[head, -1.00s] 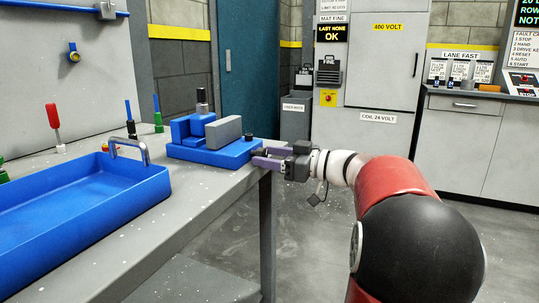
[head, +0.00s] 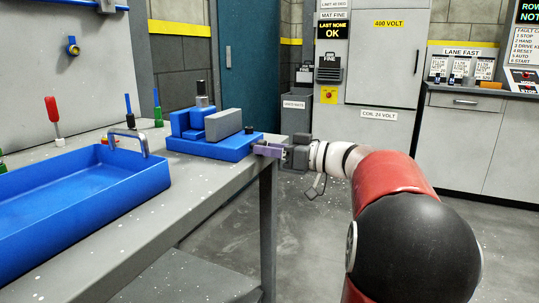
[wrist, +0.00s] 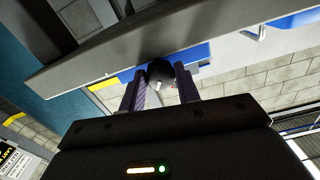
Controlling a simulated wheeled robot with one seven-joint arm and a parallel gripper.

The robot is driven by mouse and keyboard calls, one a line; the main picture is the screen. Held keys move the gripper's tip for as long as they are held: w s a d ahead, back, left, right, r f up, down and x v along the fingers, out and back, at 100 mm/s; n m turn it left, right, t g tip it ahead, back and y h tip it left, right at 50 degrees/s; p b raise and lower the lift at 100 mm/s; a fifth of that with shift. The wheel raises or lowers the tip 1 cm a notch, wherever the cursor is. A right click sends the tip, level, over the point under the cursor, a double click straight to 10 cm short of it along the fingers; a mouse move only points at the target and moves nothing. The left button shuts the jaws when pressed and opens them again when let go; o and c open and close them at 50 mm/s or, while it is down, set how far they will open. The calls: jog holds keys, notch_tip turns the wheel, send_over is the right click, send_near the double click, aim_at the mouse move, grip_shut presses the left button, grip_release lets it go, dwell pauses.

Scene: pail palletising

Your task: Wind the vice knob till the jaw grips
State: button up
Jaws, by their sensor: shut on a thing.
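The blue vice (head: 212,148) sits on the right end of the grey bench. Its grey jaw (head: 223,124) faces a blue block (head: 183,124). A grey cylinder (head: 202,97) stands upright behind the jaw; whether the jaw touches it is hidden. My gripper (head: 268,149) is level with the vice's right end, at the bench edge. In the wrist view its purple fingers (wrist: 160,92) are shut on the round black vice knob (wrist: 160,71), one on each side. In the head view the fingers hide the knob.
A blue tray (head: 150,189) with a metal handle (head: 130,134) lies left of the vice. A red-handled tool (head: 52,110) and other upright tools stand behind it. A grey bin (head: 296,115) stands on the floor behind. The floor right of the bench is clear.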

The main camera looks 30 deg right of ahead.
jog(key=shift+m, duration=0.6)
jog(key=o, duration=1)
jog(key=shift+c, duration=0.2)
jog(key=b+v, duration=0.1)
jog(key=v, duration=0.7)
